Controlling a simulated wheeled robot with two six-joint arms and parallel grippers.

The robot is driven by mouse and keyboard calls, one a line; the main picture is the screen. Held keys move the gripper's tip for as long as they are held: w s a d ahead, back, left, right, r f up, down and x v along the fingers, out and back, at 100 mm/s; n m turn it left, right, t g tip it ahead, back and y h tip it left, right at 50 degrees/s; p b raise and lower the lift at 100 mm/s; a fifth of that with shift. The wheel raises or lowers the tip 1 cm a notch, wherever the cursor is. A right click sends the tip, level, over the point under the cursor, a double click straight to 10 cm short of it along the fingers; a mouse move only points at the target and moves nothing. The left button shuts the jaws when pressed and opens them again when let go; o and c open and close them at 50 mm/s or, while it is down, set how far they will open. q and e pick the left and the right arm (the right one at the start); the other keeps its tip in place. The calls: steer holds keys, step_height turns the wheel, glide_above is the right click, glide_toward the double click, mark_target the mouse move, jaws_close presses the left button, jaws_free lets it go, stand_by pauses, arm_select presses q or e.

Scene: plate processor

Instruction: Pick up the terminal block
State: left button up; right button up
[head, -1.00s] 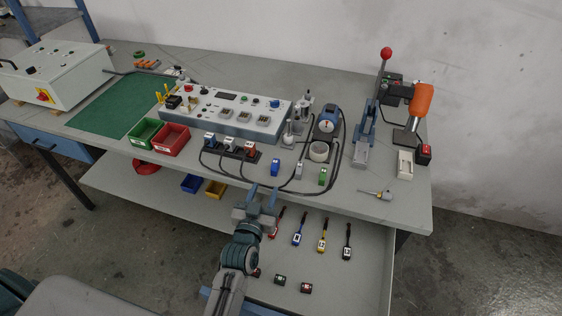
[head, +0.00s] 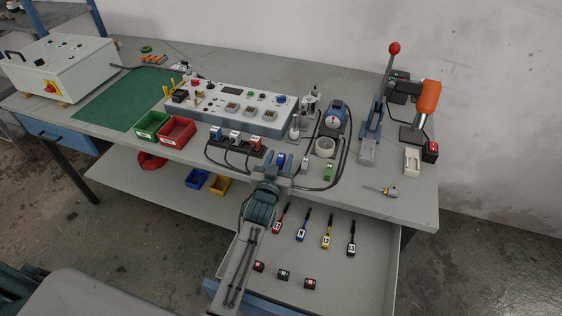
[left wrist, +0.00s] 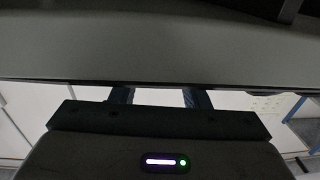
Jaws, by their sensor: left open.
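Small upright blocks that look like terminal blocks stand in a row near the bench's front edge: a blue one (head: 281,160), a grey one (head: 305,162) and a green one (head: 328,171). Which one is meant cannot be told. My left gripper (head: 276,163) is open at the bench's front edge, its fingers pointing toward the bench. In the head view the blue block shows around the gap between the fingers; contact cannot be told. In the left wrist view my two blue fingers (left wrist: 160,97) are apart, with no block visible. My right gripper is out of view.
An open drawer (head: 375,262) with several coloured tools lies below the bench. A black socket strip (head: 236,146) with cables, a tape roll (head: 325,147) and a screwdriver (head: 382,190) are nearby. Red (head: 177,131) and green (head: 152,125) bins stand further left.

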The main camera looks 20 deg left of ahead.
arm_select(q)
steer(key=shift+w, duration=0.2)
steer(key=shift+s+r, duration=0.1)
steer(key=shift+c, duration=1.1)
jaws_close()
steer(key=shift+r, duration=0.15)
